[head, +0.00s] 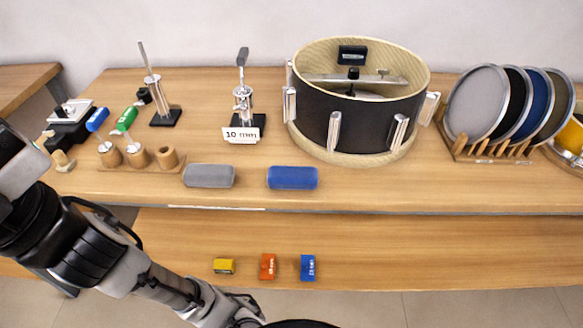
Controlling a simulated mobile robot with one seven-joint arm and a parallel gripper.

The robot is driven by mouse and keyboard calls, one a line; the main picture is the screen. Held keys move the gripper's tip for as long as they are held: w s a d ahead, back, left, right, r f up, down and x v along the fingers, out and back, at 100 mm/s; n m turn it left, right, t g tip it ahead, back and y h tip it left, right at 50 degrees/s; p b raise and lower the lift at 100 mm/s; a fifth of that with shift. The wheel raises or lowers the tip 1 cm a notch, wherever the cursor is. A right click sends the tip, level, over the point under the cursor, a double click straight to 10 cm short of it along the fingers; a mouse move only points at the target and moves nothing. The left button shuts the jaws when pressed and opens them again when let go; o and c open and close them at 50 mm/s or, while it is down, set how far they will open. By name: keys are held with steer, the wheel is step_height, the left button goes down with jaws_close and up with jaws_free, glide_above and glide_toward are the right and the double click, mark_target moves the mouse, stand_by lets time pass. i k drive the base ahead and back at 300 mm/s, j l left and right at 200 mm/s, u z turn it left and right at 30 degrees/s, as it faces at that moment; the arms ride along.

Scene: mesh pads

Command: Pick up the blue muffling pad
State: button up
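The blue muffling pad (293,178) is a rounded, soft-looking block lying near the front edge of the upper wooden shelf, in front of the drum. A grey pad (209,176) of like shape lies to its left, with a gap between them. My arm comes in from the left and runs down to the bottom of the head view, in front of the shelves. Its far end is cut off by the bottom edge, and my gripper's fingers cannot be made out. Nothing touches the blue pad.
A black drum shell (360,128) stands behind the pads. A rack of round mesh pads (478,104) is at right. Metal stands (243,105) and a wooden holder (139,157) with coloured-handled tools are at left. Small boxes (268,266) sit on the lower shelf (400,255).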

mark_target(287, 177)
steer(key=l+u, duration=0.1)
steer(key=u, duration=1.1)
steer(key=k+l, duration=0.1)
steer(key=l, duration=1.8)
steer(key=i+u, duration=0.05)
